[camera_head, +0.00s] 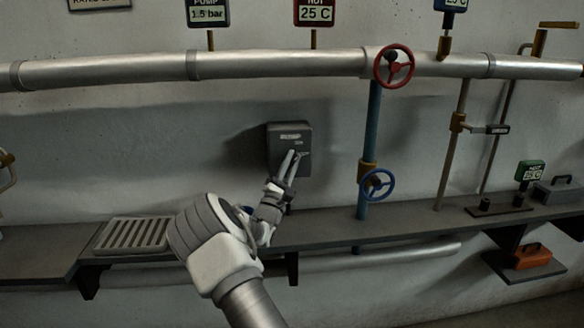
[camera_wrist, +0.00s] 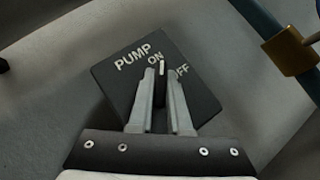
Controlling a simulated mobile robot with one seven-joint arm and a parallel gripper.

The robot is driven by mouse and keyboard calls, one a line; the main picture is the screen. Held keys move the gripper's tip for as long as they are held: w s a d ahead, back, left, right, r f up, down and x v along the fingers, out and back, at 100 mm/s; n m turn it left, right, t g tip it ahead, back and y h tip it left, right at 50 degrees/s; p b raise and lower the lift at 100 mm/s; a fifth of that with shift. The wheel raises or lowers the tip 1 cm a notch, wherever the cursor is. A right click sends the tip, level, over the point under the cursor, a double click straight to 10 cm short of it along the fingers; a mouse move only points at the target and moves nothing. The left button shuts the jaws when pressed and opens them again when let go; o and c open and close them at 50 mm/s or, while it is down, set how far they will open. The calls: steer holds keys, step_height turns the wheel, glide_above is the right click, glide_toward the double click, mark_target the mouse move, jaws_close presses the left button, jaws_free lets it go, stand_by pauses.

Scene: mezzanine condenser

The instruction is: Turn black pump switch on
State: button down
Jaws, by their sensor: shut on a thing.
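The dark pump switch box (camera_head: 275,146) is mounted on the grey wall, above the shelf. In the wrist view the box (camera_wrist: 112,82) carries white PUMP, ON and OFF lettering and looks tilted. My gripper (camera_head: 294,153) reaches up to the box front from below. In the wrist view its two fingers (camera_wrist: 163,76) are shut on the dark switch knob (camera_wrist: 161,95) between them. The knob's white mark sits between the ON and OFF labels, close under ON. The fingers hide the knob's sides.
A blue pipe (camera_head: 370,135) with a red wheel (camera_head: 394,66) and a blue wheel (camera_head: 378,185) stands right of the box. A long silver pipe (camera_head: 280,65) runs above. The grey shelf (camera_head: 325,234) runs below, with a grate (camera_head: 133,235) to the left.

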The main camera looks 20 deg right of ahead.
steer(key=shift+n+t+y, duration=0.4)
steer(key=shift+n+t, duration=0.7)
steer(key=shift+n, duration=0.6)
steer(key=c, duration=0.9)
jaws_free()
steer(key=shift+o, duration=0.2)
steer(key=shift+a+f, duration=0.1)
steer(key=v, duration=1.7)
steer(key=shift+s, duration=0.15)
steer(key=shift+f, duration=0.15)
